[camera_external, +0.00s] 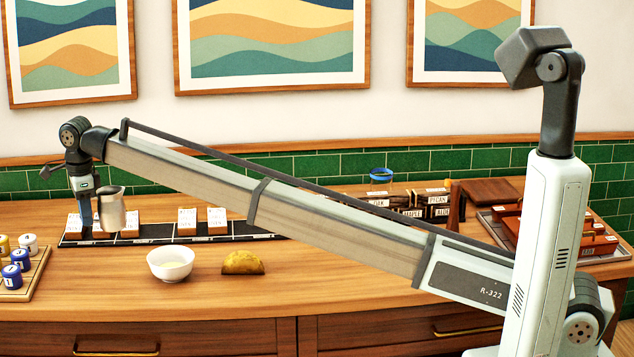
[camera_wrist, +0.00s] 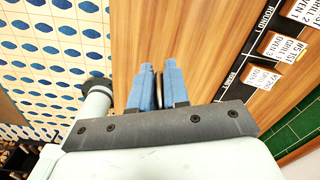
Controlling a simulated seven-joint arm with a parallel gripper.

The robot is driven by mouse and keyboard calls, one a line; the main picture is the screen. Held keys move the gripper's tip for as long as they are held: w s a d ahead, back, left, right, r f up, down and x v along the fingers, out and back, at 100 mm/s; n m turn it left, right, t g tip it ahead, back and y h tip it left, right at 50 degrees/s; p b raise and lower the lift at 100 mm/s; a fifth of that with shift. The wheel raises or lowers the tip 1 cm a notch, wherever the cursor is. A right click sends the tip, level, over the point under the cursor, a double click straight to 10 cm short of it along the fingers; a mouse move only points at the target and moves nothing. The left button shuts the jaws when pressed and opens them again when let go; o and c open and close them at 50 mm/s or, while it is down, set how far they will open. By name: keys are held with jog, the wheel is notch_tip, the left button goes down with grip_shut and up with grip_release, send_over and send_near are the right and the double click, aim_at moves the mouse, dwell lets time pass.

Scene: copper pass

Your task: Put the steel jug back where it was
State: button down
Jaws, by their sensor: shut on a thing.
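The steel jug (camera_external: 112,212) is a small grey metal pitcher at the left of the external view, upright in front of the black strip with cards. My gripper (camera_external: 86,222) points down just left of the jug, with its fingers by the jug's side. In the wrist view my gripper (camera_wrist: 155,88) has its two blue fingers close together, with a thin dark piece between them. The jug's body is not clearly visible there. I cannot tell whether the jug's base touches the counter.
A black strip (camera_external: 160,238) with several white cards runs along the counter. A white bowl (camera_external: 170,265) and a yellow folded item (camera_external: 243,263) stand in front. A wooden tray (camera_external: 38,270) of small jars is at far left. Labelled dark boxes (camera_external: 412,200) stand farther right.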

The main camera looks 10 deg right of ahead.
jog(key=w+d+f+m, duration=0.15)
jog(key=w+d, duration=0.35)
jog(key=d, duration=2.1)
jog(key=w+d+m, duration=0.2)
jog(key=w+d, duration=0.3)
jog(key=d, duration=2)
jog(key=shift+d+f, duration=0.1)
jog(key=shift+f, duration=6.8)
jog(key=shift+f, duration=0.1)
jog(key=c, duration=1.1)
grip_release()
notch_tip(320, 180, up, 12)
jog(key=shift+s, duration=0.15)
